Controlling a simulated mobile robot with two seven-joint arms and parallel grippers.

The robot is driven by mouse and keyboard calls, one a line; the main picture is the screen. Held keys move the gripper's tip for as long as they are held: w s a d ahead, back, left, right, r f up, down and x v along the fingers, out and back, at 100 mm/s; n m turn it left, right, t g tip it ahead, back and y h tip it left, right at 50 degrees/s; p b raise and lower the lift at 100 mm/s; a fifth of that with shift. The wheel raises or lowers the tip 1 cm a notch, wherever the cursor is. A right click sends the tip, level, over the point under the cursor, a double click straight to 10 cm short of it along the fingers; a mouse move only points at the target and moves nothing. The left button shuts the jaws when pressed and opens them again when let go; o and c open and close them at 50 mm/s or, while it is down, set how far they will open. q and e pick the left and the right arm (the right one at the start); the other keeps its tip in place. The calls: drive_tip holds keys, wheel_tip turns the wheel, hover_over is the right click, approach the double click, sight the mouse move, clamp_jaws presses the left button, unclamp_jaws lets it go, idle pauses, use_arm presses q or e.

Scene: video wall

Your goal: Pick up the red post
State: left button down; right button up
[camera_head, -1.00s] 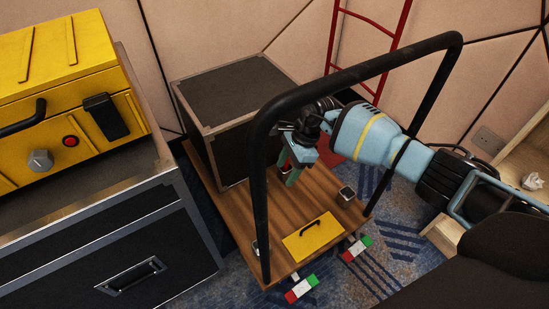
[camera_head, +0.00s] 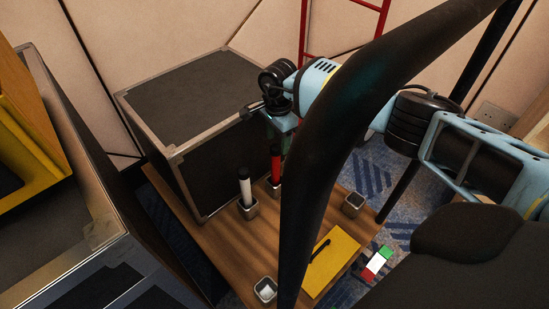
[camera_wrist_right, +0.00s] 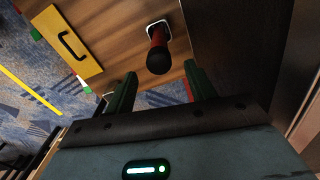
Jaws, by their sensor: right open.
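The red post (camera_head: 276,168) stands upright in a small metal holder on the wooden platform, in front of the dark case. Its black top faces the camera in the right wrist view, where the red post (camera_wrist_right: 156,36) is foreshortened in its square holder. My right gripper (camera_head: 283,140) is just above and beside the post's top in the head view. In the wrist view its green fingers are spread wide, and the gap between them (camera_wrist_right: 161,82) is empty. The post appears just beyond that gap, apart from both fingers. My left gripper is not in view.
A white post (camera_head: 245,188) with a black top stands left of the red one. Empty holders (camera_head: 353,204) sit on the wooden platform (camera_head: 222,240), near a yellow plate (camera_head: 333,262). A thick black bar (camera_head: 325,140) crosses before my right arm. The dark case (camera_head: 190,105) stands behind.

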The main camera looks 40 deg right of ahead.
sight(275, 146)
drive_tip(key=shift+f, duration=0.55)
drive_tip(key=f, duration=0.1)
drive_tip(key=f+b, duration=0.2)
drive_tip(key=f, duration=0.1)
drive_tip(key=shift+a, duration=0.35)
drive_tip(key=shift+f+b, duration=0.35)
drive_tip(key=shift+f, duration=0.2)
drive_tip(key=c, duration=0.7)
clamp_jaws()
drive_tip(key=shift+r, duration=0.1)
